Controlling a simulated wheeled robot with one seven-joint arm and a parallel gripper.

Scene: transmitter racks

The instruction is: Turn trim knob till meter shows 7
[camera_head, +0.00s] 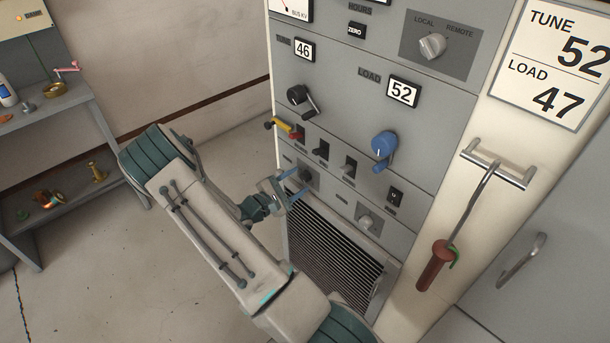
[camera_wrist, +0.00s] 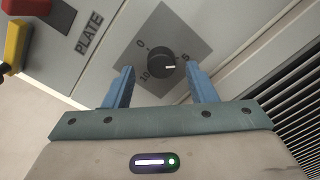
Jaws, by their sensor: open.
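My gripper (camera_head: 294,184) is at the lower left of the grey rack panel, in front of a small black knob (camera_head: 307,178). In the wrist view the open blue fingers of my gripper (camera_wrist: 160,69) stand on either side of this knob (camera_wrist: 158,63), apart from it. The knob sits on a dark grey square plate marked 0, 5 and 10; its white pointer line points right, near the 5. A "PLATE" label (camera_wrist: 89,33) lies left of it. No readable "trim" label shows. A needle meter (camera_head: 292,8) marked BUS KV is cut off at the top; its needle reading cannot be told.
Above are a black crank (camera_head: 301,99), a blue LOAD knob (camera_head: 383,146) and red and yellow switch handles (camera_head: 289,128). Another knob (camera_head: 367,221) lies lower right, above a vent grille (camera_head: 335,262). A red-handled hook (camera_head: 436,266) hangs at right. A shelf (camera_head: 60,105) stands left.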

